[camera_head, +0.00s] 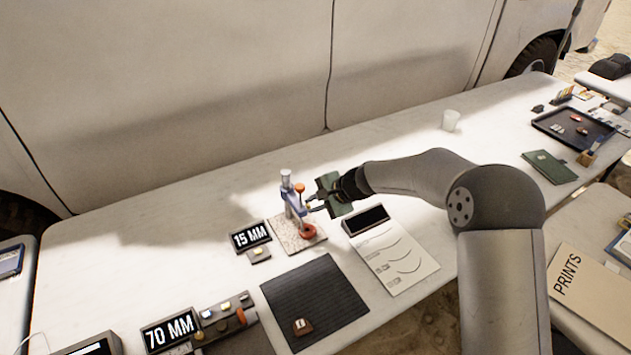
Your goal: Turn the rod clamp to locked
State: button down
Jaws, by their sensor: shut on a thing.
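A small stand (287,195) with a grey-topped upright, blue parts and an orange knob stands on a speckled base plate (288,236) near the middle of the table. The rod clamp (297,207) appears to be the blue part partway up the upright. A red-orange ring (308,232) sits low at the front of the stand. My gripper (314,206) reaches in from the right, its fingertips against the clamp's right side and shut on it. The grip point is small and partly hidden, and I cannot read the clamp's turn position.
A "15 MM" display (250,236) stands left of the plate. A black ribbed mat (335,290) holding a small brown piece lies in front, with a white sheet (398,262) to its right.

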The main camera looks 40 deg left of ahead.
jog(key=h+p, duration=0.1)
jog(key=p, duration=0.2)
jog(key=g+h+p, duration=0.1)
jog(key=h+p, duration=0.1)
jog(key=p, duration=0.2)
jog(key=shift+w+a+r+m, duration=0.1)
jog(key=shift+a+r+m, duration=0.1)
jog(key=shift+a+m, duration=0.15)
jog(key=c, duration=1.4)
grip_release()
jog(key=shift+o, duration=0.2)
jog(key=shift+d, duration=0.1)
jog(key=b+v, duration=0.3)
jog(key=v, duration=1.4)
jog(key=shift+w+r, duration=0.2)
jog(key=shift+w, duration=0.05)
